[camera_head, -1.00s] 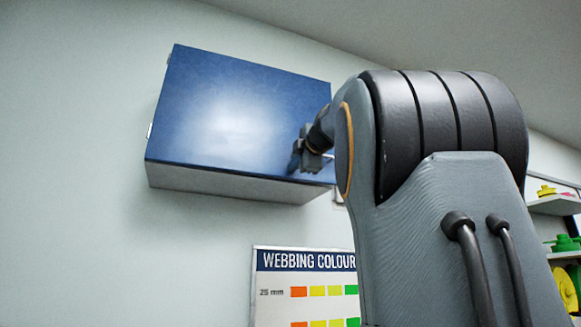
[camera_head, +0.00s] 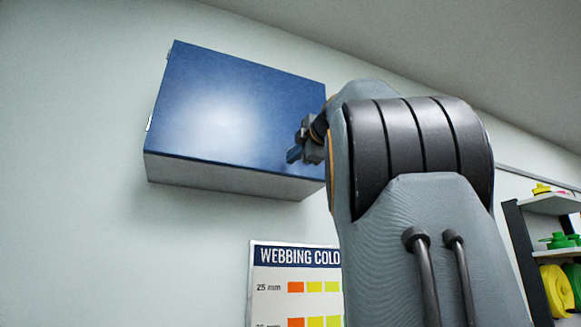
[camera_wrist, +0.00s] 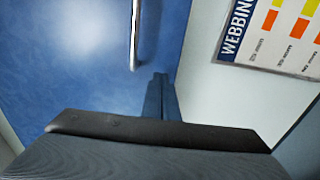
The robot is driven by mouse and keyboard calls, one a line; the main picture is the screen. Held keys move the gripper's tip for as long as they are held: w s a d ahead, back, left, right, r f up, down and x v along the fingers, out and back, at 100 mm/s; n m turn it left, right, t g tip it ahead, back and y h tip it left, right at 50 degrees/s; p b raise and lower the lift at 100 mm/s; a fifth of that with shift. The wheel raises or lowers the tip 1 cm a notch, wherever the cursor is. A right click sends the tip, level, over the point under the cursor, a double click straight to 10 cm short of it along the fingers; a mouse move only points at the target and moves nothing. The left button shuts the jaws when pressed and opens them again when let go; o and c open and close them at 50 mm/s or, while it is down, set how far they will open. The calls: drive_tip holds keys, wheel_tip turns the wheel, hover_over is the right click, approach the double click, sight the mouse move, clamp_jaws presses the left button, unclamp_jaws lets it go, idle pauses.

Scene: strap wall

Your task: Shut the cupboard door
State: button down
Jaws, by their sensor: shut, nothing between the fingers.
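The cupboard (camera_head: 215,178) hangs high on the wall, with a grey-white underside. Its blue door (camera_head: 225,100) lies over the front, with hinges showing at the left edge. I see no gap between door and body along the bottom edge; the right side is partly behind my arm. My gripper (camera_head: 294,154) is shut and empty, in front of the door's lower right part. In the wrist view, its fingers (camera_wrist: 160,97) show against the door near its edge, close to the silver bar handle (camera_wrist: 134,38). I cannot tell whether they touch the door.
A webbing colour chart (camera_head: 295,285) is on the wall below the cupboard. A shelf unit (camera_head: 535,250) with green and yellow items stands at the right. The wall left of the cupboard is clear.

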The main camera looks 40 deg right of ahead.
drive_tip(key=b+v, duration=0.4)
drive_tip(key=v, duration=0.7)
